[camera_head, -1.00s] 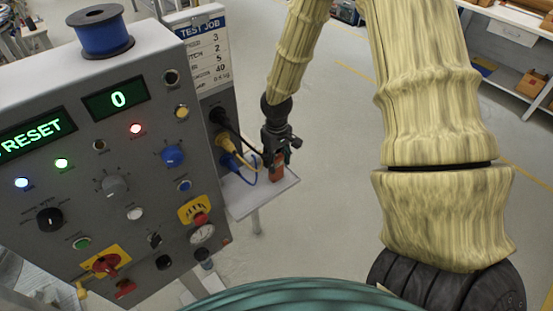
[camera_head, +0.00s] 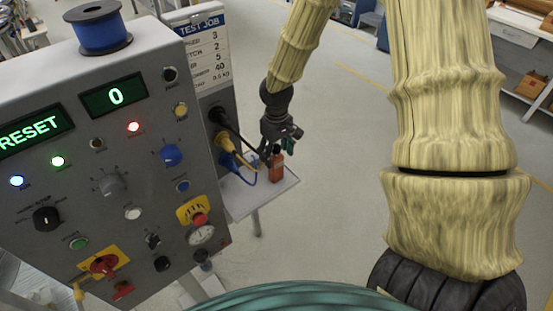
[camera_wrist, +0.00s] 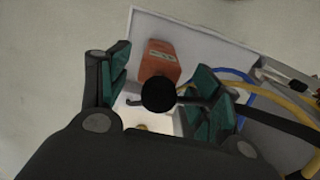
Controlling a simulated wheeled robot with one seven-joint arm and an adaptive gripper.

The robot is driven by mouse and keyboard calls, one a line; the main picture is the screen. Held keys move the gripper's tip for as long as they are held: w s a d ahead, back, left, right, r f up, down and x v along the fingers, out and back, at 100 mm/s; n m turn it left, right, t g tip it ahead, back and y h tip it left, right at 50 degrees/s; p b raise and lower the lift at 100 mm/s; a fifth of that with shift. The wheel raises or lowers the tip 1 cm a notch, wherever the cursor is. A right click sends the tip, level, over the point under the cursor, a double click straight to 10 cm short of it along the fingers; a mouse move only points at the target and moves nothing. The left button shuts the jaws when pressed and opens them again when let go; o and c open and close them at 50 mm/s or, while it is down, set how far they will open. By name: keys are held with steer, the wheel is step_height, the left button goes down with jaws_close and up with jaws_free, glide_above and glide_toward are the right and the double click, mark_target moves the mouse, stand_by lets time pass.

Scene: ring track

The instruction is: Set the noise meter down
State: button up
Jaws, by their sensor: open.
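The noise meter is an orange-red handheld box (camera_head: 277,168) that stands on a small grey side shelf (camera_head: 258,198) in the head view. In the wrist view the meter (camera_wrist: 160,62) shows its orange body and a round black tip pointing toward the camera. My gripper (camera_head: 281,147) is just above and beside it in the head view. In the wrist view my gripper (camera_wrist: 160,92) has its green-padded fingers spread, one on each side of the meter, with visible gaps. The meter appears to rest on the shelf.
A grey control panel (camera_head: 110,150) with knobs and lights stands left of the shelf. Yellow and blue cables (camera_head: 238,160) plug in close beside my gripper and cross the shelf's rear part. The floor (camera_head: 330,170) to the right is clear.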

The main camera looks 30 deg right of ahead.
steer(key=shift+r+b, duration=1.2)
steer(key=shift+r, duration=3.15)
steer(key=shift+c, duration=0.7)
